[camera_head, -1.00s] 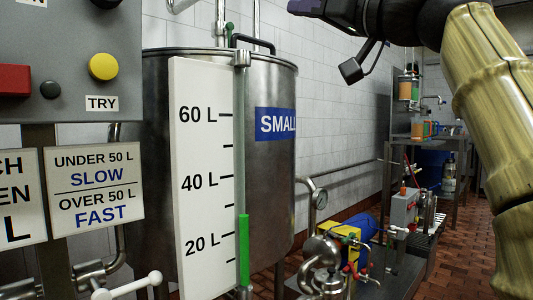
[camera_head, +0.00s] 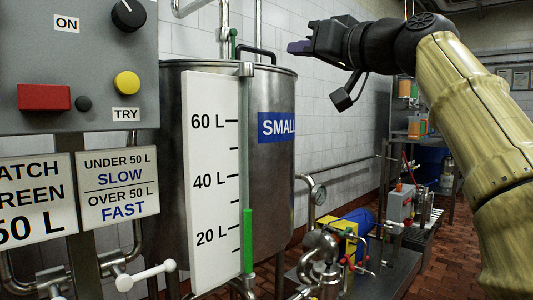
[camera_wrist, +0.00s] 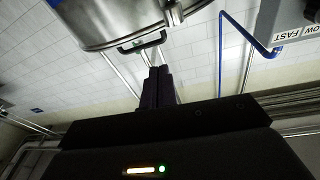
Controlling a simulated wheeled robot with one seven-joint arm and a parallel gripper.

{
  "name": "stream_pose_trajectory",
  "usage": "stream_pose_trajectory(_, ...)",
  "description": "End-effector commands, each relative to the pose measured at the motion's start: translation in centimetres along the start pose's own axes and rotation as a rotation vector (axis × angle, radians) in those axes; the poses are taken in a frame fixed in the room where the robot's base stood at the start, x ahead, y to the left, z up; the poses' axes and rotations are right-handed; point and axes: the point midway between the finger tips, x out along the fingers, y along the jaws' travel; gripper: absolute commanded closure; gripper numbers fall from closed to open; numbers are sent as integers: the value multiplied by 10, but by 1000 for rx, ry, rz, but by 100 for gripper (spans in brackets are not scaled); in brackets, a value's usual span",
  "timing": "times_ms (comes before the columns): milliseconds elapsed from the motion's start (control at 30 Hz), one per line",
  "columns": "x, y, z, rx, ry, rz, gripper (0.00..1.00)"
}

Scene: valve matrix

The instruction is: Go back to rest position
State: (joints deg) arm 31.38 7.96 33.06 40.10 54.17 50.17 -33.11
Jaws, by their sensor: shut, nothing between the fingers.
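My gripper (camera_head: 298,47) is at the top of the head view, raised in front of the white tiled wall and to the right of the steel tank's rim. It points left, and its fingers are together with nothing between them. In the wrist view the dark fingers (camera_wrist: 158,84) are side by side below the tank lid's handle (camera_wrist: 142,42). I cannot tell how far they are from the tank. The steel tank (camera_head: 275,190) carries a blue "SMALL" label and a white level scale (camera_head: 206,160). The green level column (camera_head: 248,240) stands a little under the 30 L mark.
A grey control panel (camera_head: 60,110) with a red block, yellow button (camera_head: 127,83) and black knob (camera_head: 128,13) is at the left. White signs hang below it. A pump with blue motor (camera_head: 355,226) and a metal rack (camera_head: 385,165) stand right of the tank.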

Motion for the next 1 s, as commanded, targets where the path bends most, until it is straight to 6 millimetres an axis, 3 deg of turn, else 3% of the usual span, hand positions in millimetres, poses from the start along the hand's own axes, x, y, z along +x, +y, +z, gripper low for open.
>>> stream_pose_trajectory(267, 33, 43, 52, 101, -166, 125, 100)
stream_pose_trajectory(400, 46, 68, 102, 168, -302, 221, 100)
stream_pose_trajectory(533, 46, 88, 155, 218, -432, 312, 100)
stream_pose_trajectory(767, 17, 108, 246, 279, -659, 461, 100)
stream_pose_trajectory(1000, -45, 109, 328, 313, -891, 591, 100)
